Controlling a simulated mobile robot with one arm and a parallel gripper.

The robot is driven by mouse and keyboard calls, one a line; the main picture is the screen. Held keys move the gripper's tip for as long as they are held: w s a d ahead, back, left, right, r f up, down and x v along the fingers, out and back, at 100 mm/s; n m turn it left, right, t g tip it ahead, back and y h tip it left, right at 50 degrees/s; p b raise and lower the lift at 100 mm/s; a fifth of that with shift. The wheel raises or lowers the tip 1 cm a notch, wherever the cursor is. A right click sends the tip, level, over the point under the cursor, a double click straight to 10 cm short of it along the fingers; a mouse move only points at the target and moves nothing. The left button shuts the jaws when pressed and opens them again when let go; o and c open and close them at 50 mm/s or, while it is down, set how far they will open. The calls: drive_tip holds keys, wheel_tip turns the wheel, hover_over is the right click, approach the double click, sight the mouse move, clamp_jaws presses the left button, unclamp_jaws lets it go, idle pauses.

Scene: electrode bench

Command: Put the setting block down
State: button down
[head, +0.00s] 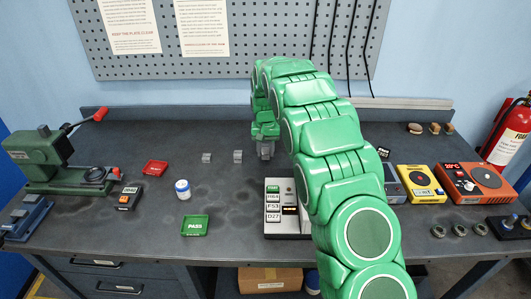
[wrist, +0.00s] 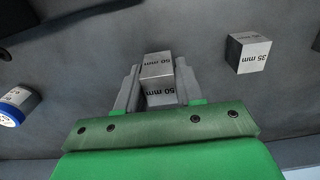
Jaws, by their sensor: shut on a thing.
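My gripper (head: 265,152) points down over the back middle of the bench in the head view. In the wrist view my gripper (wrist: 157,72) is shut on the setting block (wrist: 157,66), a grey metal block marked 50 mm on two faces. The block sits between the two grey fingers. In the head view it is hard to tell apart from the fingertips. I cannot tell whether its underside touches the bench (head: 130,222).
Two small grey blocks (head: 207,158) (head: 238,156) stand left of my gripper. A block marked 35 mm (wrist: 249,53) shows in the wrist view. A white and blue jar (head: 183,190), a green PASS tray (head: 194,225) and a labelled box (head: 288,222) stand nearer the front.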

drive_tip(key=shift+f, duration=0.7)
drive_tip(key=shift+f, duration=0.1)
drive_tip(key=c, duration=0.7)
unclamp_jaws()
